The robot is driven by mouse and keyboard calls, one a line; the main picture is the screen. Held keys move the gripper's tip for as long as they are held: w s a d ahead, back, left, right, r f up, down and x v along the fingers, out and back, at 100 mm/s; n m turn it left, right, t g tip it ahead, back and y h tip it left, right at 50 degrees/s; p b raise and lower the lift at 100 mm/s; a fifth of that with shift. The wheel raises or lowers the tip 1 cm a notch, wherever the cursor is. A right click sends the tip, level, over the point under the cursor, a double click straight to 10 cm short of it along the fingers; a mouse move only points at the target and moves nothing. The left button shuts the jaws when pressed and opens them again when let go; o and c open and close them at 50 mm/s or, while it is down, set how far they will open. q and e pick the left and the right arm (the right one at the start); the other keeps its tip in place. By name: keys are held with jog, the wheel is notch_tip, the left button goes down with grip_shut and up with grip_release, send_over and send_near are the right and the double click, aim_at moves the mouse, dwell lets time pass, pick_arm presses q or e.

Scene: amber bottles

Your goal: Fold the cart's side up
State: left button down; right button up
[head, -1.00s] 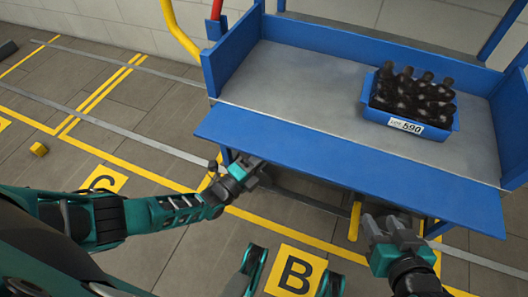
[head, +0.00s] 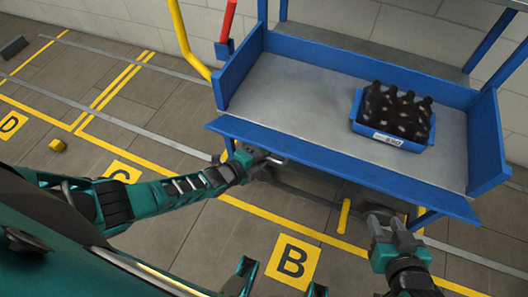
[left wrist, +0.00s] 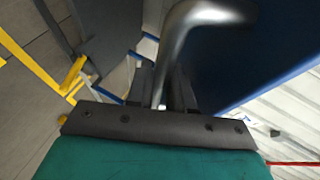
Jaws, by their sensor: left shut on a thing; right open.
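The blue cart (head: 225,75) stands in front of me. Its near side is a long blue panel (head: 340,168) that slants outward and down from the front edge of the grey bed. My left gripper (head: 268,159) is at the panel's lower edge, near its left end. In the left wrist view it is shut on a bent silver handle (left wrist: 185,45), with the blue panel (left wrist: 275,45) beside it. My right gripper (head: 385,218) is open and empty, close below the panel's right part. Whether it touches the panel I cannot tell.
A blue crate (head: 362,130) of dark bottles stands on the grey bed (head: 290,95), right of centre, clear of the front edge. The cart's other sides stand upright. A yellow bar (head: 343,215) shows below the panel. The marked floor in front is largely free.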

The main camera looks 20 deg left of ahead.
pick_arm(q)
jog(key=shift+w+r, duration=0.1)
jog(key=shift+r, duration=0.15)
pick_arm(e)
jog(key=shift+s+d, duration=0.1)
jog(key=shift+s, duration=0.05)
pick_arm(q)
jog(key=c, duration=1.1)
grip_release()
jog(key=p+v, duration=0.5)
jog(key=v, duration=0.8)
pick_arm(e)
jog(key=r, duration=0.1)
jog(key=d+r, duration=0.1)
jog(key=r, duration=0.1)
jog(key=shift+s+d+r+h, duration=0.1)
jog(key=shift+s+d+h, duration=0.1)
jog(key=shift+s+h, duration=0.2)
